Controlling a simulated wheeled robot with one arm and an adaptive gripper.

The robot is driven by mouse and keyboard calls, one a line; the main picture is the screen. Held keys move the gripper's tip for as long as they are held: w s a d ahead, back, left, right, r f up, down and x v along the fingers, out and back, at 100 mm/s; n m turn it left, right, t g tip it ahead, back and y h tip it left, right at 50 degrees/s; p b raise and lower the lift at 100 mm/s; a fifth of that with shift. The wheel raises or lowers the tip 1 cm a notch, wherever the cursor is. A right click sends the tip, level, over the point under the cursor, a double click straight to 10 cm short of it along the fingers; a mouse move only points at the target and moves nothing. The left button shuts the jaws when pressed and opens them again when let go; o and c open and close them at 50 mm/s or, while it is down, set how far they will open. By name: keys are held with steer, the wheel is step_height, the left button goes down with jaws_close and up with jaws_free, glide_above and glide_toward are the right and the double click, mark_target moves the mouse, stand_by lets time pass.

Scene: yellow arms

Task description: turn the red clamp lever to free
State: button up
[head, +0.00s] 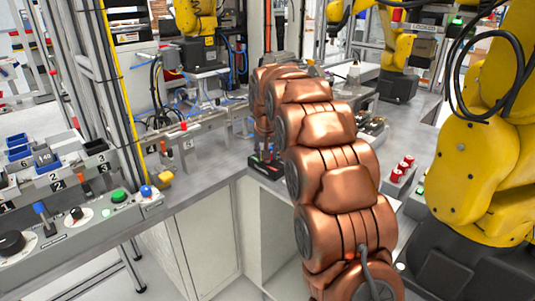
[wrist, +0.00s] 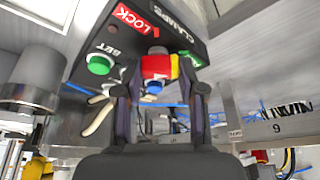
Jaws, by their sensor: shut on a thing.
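In the wrist view my gripper (wrist: 160,84) has its two dark fingers closed on the red clamp lever (wrist: 155,67), whose red block shows between the fingertips. A yellow strip lies at its right side. The lever is on a dark control box (wrist: 185,15) with a red LOCK label (wrist: 132,18) and a white CLAMPS label. A green label is partly hidden behind the right finger. In the head view the box (head: 266,167) sits on the bench below the end of my copper arm, which hides the gripper and lever. I cannot tell the lever's exact angle.
A green button (wrist: 100,63) is left of the fingers on the box. A grey metal cylinder (wrist: 35,75) stands further left. In the head view a yellow robot arm (head: 480,130) stands close on the right.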

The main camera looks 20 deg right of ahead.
steer(key=shift+w+r, duration=0.1)
stand_by(0.4)
steer(key=o, duration=1.1)
steer(key=shift+o, duration=0.2)
steer(key=v, duration=1.2)
steer(key=x, duration=1.2)
